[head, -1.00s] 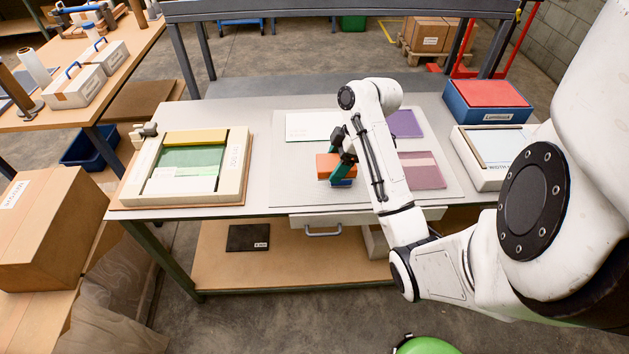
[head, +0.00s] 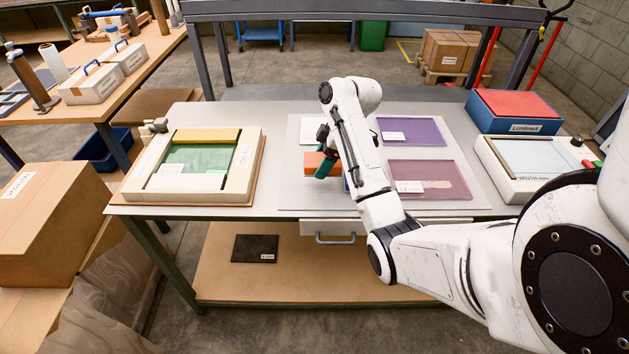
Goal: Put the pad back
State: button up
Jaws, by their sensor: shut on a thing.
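My gripper (head: 326,168) has green fingers and is over the left part of the pale grey sheet on the bench. It is shut on an orange block (head: 317,161), likely the pad, though the arm and fingers hide part of it. A small bit of blue (head: 346,186) shows low behind my wrist; I cannot tell whether it belongs to the orange block. I cannot tell whether the block touches the sheet. A purple tray (head: 425,129) and a mauve tray (head: 440,180) lie to the right of my gripper. A white-labelled pale tray (head: 309,130) behind is mostly hidden.
A cream frame with green panel (head: 248,165) stands at the left of the bench (head: 275,190). A blue box with red lid (head: 515,104) and a white lightbox (head: 490,160) stand at the right. A dark plate (head: 255,247) lies on the lower shelf.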

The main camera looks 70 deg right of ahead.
aim_at(310, 180)
jog(key=w+f, duration=0.1)
jog(key=w+d+f, duration=0.1)
jog(key=w+f, duration=0.1)
jog(key=shift+d+f+p, duration=0.25)
jog(key=shift+f+p, duration=0.1)
jog(key=shift+f, duration=0.05)
jog(key=shift+f+p, duration=0.35)
jog(key=shift+f, duration=1.15)
jog(key=shift+f, duration=0.15)
jog(key=o, duration=0.9)
jog(key=shift+o, duration=0.2)
